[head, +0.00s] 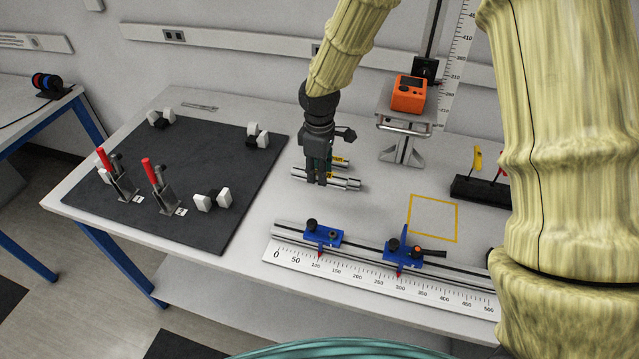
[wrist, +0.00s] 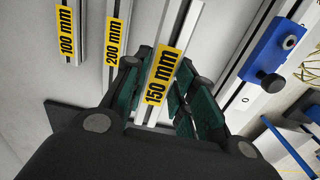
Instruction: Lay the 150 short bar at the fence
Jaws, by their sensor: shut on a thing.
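The 150 mm bar (wrist: 162,77) is silver with a yellow label and lies between my gripper's (wrist: 160,100) dark green fingers in the wrist view. My gripper (head: 318,182) is shut on this bar, which is the front one (head: 346,184) in the head view. I cannot tell whether the bar is clear of the table. The 200 mm bar (wrist: 117,37) and the 100 mm bar (wrist: 67,30) lie beside it. The fence is a long rail (head: 365,255) with a ruler scale (head: 350,276) along the table's front.
Blue stops (head: 322,237) and (head: 402,254) sit on the rail, near 100 and 300. A yellow outlined square (head: 411,218) is empty. A dark mat (head: 150,225) with red-handled clamps fills the left. An orange device (head: 409,93) and a black holder (head: 482,191) stand behind and right.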

